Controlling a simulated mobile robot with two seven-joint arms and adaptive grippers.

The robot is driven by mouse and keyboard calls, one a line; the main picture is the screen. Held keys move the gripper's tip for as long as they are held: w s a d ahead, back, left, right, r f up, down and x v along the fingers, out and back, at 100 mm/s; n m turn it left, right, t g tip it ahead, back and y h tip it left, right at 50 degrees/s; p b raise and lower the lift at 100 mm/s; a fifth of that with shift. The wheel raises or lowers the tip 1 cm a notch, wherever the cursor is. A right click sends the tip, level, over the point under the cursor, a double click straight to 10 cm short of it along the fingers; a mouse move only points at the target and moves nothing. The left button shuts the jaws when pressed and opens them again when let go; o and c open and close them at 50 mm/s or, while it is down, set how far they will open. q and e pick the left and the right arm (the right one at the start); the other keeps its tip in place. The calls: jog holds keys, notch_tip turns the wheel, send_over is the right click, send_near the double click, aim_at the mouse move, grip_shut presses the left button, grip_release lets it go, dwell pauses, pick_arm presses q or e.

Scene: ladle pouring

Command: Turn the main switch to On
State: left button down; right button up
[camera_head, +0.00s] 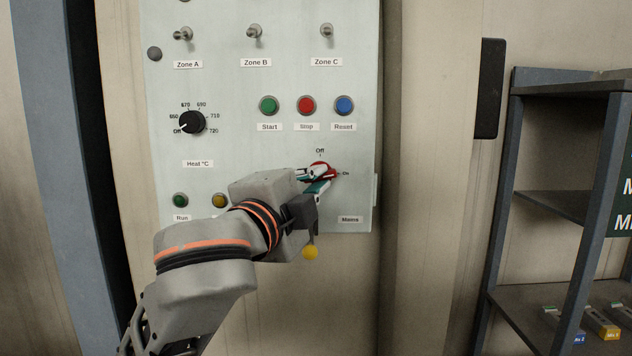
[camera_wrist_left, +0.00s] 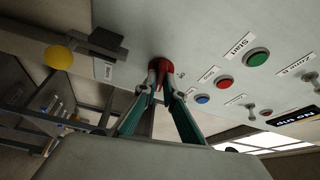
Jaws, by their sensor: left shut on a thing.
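The main switch (camera_head: 322,168) is a red rotary knob low on the right of the pale control panel, with "Off" printed above it and "On" to its right. It also shows in the left wrist view (camera_wrist_left: 160,69), between the fingertips. My left gripper (camera_head: 318,178) is shut on this red knob, its fingers on either side of it in the left wrist view (camera_wrist_left: 160,80). The fingers hide part of the knob in the head view, so I cannot tell exactly where it points. My right gripper is not in view.
The panel (camera_head: 225,75) carries a black heat dial (camera_head: 192,122), green Start (camera_head: 269,105), red Stop (camera_head: 306,105) and blue Reset (camera_head: 344,105) buttons above the knob. A yellow ball-like part (camera_head: 310,252) hangs below the gripper. A shelf rack (camera_head: 550,200) stands at right.

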pick_arm(q)
jog(key=shift+r+m+g, duration=0.1)
jog(key=shift+m+g, duration=0.4)
jog(key=shift+m, duration=0.6)
jog(key=c, duration=2.1)
grip_release()
jog(key=shift+c, duration=0.2)
jog(key=shift+s, duration=0.1)
jog(key=v, duration=0.7)
jog(key=shift+s, duration=0.2)
jog(key=shift+a, duration=0.1)
